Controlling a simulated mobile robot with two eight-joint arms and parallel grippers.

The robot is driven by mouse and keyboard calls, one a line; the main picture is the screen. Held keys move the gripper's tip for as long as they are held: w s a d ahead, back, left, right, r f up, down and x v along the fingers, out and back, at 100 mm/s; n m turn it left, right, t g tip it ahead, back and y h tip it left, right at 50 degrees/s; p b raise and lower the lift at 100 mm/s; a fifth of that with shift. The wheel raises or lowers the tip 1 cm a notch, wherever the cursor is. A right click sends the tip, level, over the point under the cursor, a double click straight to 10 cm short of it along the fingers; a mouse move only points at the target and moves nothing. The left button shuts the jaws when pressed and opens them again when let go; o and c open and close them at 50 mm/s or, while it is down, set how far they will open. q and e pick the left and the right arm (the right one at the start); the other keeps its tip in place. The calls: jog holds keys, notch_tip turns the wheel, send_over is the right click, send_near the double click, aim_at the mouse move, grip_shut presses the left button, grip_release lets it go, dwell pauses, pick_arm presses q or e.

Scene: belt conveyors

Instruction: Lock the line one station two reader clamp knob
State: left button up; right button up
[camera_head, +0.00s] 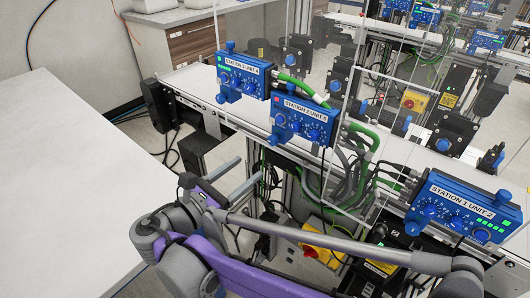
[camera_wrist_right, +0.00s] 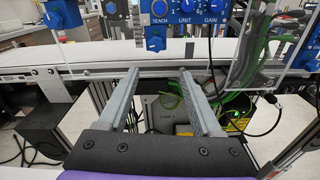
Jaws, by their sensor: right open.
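The middle blue reader box (camera_head: 303,120), labelled STATION 2, is mounted at the near side of the conveyor in the head view. Its front has dials, and a blue knob (camera_head: 279,136) shows at its lower left. In the right wrist view a blue box (camera_wrist_right: 187,12) marked TEACH, UNIT and GAIN is cut off at the top, with a blue knob (camera_wrist_right: 156,44) below it. My right gripper (camera_head: 250,168) is open and empty, below and left of that box. Its two grey fingers (camera_wrist_right: 158,76) point toward the conveyor, apart from the knob. My left gripper is not in view.
Other reader boxes, STATION 1 (camera_head: 455,208) and a left one (camera_head: 243,75), flank the middle box. Green cables (camera_head: 300,86) and a clear panel stand close on its right. A white table (camera_head: 60,190) fills the left. The conveyor edge (camera_wrist_right: 100,74) crosses beyond the fingertips.

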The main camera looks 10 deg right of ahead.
aim_at(271, 143)
jog(key=x, duration=0.6)
jog(key=r+x, duration=0.1)
jog(key=x, duration=0.3)
jog(key=shift+w+a+r, duration=0.1)
jog(key=shift+w+a, duration=0.1)
jog(key=shift+w, duration=0.05)
jog(key=shift+c, duration=0.2)
grip_shut()
